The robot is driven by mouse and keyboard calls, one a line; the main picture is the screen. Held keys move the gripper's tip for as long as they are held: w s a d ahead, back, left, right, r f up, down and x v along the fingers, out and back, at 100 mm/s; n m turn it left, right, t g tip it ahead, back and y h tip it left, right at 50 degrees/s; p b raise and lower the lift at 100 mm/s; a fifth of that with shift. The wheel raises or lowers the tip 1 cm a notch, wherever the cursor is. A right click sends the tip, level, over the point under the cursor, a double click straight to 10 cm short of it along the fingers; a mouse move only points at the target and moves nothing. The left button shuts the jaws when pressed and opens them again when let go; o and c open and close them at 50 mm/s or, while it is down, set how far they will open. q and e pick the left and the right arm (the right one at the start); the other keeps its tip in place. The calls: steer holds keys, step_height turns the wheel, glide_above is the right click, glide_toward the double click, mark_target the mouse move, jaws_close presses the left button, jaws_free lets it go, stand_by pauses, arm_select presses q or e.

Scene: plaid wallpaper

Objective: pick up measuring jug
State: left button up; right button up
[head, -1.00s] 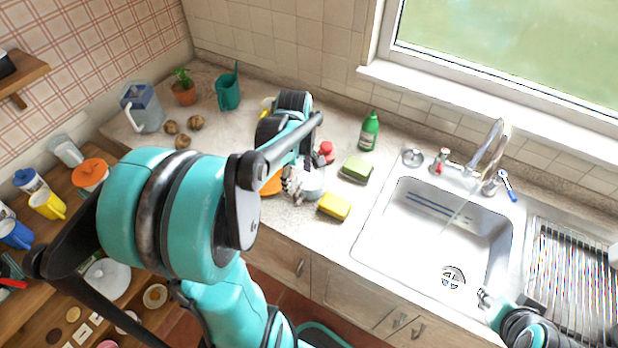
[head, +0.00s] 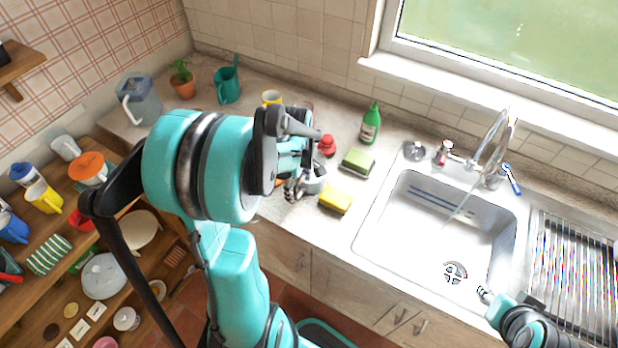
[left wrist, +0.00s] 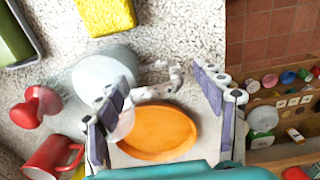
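A pale, translucent jug, which I take to be the measuring jug (left wrist: 98,72), stands on the counter; its curved handle points toward my left gripper (left wrist: 163,84). In the head view the jug (head: 317,181) is partly hidden behind that gripper (head: 293,188). The left gripper is open, with its fingers spread on either side of the handle area. I cannot tell whether it touches the jug. An orange plate (left wrist: 158,132) lies below between the fingers. My right gripper (head: 486,294) is at the sink's front right edge; its finger opening is too small to tell.
A yellow sponge (head: 335,200) and a green sponge (head: 357,161) lie close to the jug. A red mug (left wrist: 52,157) and a red object (left wrist: 37,106) are nearby. A green bottle (head: 371,124) stands behind. The sink (head: 440,230) is to the right, shelves at left.

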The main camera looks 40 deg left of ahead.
arm_select(q)
jaws_close()
steer(key=shift+r, duration=0.15)
steer(key=shift+r+p, duration=0.35)
steer(key=shift+r, duration=0.4)
step_height(320, 180, up, 3)
steer(key=shift+f+p, duration=0.15)
steer(key=shift+p, duration=0.3)
steer(key=w+d+r+p, duration=0.2)
steer(key=d+r, duration=0.4)
steer(key=d, duration=0.5)
steer(key=shift+d+r, duration=0.15)
steer(key=shift+r, duration=0.1)
